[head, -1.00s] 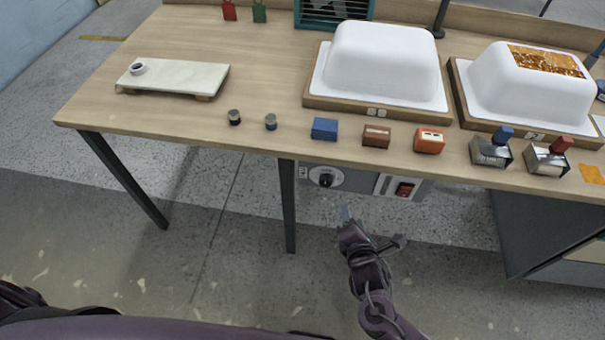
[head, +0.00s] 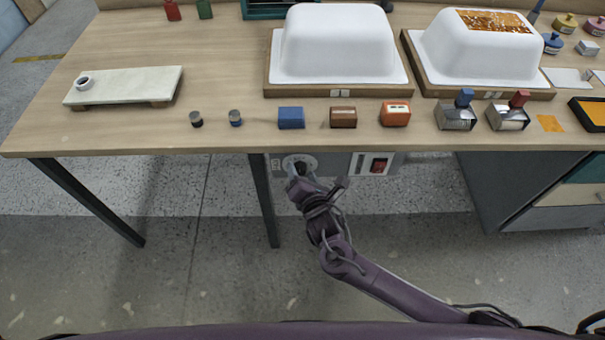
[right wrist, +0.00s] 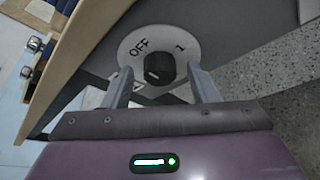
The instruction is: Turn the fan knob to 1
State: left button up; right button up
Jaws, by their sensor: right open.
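The fan knob (head: 299,165) is a black knob on a pale round dial, on a grey panel under the table's front edge. In the right wrist view the knob (right wrist: 159,68) sits in the middle of the dial (right wrist: 132,44). "OFF" is at its upper left and a "1" at its upper right; another mark at lower left is partly hidden. I cannot tell for sure where the knob points. My right gripper (head: 303,182) is open, with one finger on either side of the knob (right wrist: 160,80); contact is not clear. My left gripper is out of view.
A red rocker switch (head: 378,165) is on the panel right of the dial. The tabletop (head: 240,75) overhangs just above, with blocks and white tub shells (head: 340,45). A dark table leg (head: 264,200) stands just left of the dial. The floor below is open.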

jog(key=shift+c, duration=0.3)
jog(key=c, duration=0.9)
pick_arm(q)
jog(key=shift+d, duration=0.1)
